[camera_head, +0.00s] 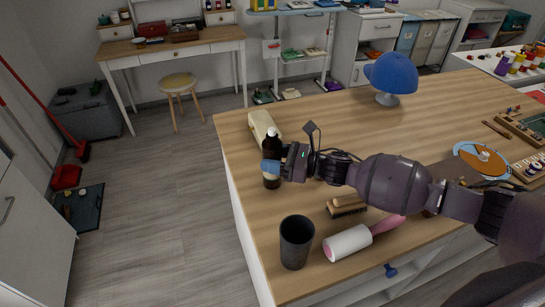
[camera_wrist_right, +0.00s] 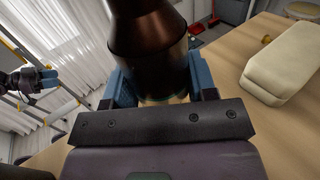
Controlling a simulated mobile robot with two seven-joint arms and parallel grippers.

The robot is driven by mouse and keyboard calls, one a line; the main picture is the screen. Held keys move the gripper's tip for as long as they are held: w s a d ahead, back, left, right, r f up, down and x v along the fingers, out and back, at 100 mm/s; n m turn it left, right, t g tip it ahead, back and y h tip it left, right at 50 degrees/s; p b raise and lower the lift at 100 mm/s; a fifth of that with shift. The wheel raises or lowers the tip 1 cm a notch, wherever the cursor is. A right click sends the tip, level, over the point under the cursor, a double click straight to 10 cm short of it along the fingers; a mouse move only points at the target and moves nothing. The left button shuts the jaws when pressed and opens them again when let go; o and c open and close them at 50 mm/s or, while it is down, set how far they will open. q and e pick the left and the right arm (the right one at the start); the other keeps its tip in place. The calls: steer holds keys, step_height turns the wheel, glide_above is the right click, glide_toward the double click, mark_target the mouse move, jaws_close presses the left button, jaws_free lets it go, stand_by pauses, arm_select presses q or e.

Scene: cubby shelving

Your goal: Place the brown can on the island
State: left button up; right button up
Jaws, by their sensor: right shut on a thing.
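The brown can (camera_head: 271,146) is dark and bottle-shaped, with a narrow top and a paler base, and it stands upright. My right gripper (camera_head: 271,168) is shut on it from the right, over the left part of the wooden island top (camera_head: 340,130). In the right wrist view the can (camera_wrist_right: 148,40) fills the space between the blue fingers (camera_wrist_right: 160,90). I cannot tell whether its base touches the island. My left gripper (camera_wrist_right: 40,78) shows small at the left of the right wrist view; its jaw opening is unclear.
A cream block (camera_head: 264,125) lies just behind the can. A black cup (camera_head: 296,242), a lint roller (camera_head: 350,242) and a brush (camera_head: 346,207) are in front. A blue cap (camera_head: 391,72) sits on a stand at the back. Bare wood lies between.

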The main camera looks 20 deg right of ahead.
steer(key=shift+f, duration=0.1)
steer(key=o, duration=1)
steer(key=b+v, duration=0.1)
steer(key=v, duration=0.6)
steer(key=shift+s+d, duration=0.1)
steer(key=shift+d, duration=0.2)
